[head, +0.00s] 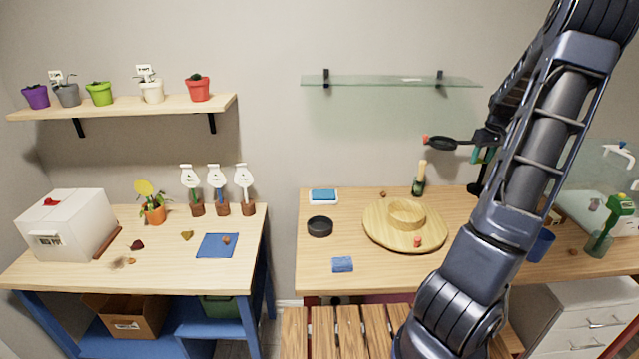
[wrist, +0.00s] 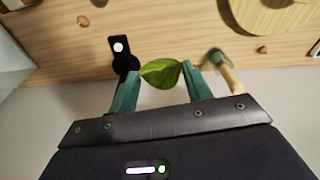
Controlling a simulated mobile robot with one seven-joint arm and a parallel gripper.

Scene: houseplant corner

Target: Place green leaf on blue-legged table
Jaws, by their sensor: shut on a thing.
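In the wrist view, my gripper (wrist: 161,80) is shut on a green leaf (wrist: 160,72), held between its two teal fingers. In the head view my gripper (head: 484,155) is mostly hidden behind my arm, above the back of the right-hand table; the leaf cannot be made out there. The blue-legged table (head: 175,268) stands at the left, far from my gripper. Its wooden top carries a blue mat (head: 208,253), a white box and a potted yellow plant.
Three plant markers (head: 221,205) stand at the blue-legged table's back right. A shelf (head: 130,107) with several pots hangs above. A gap separates the tables.

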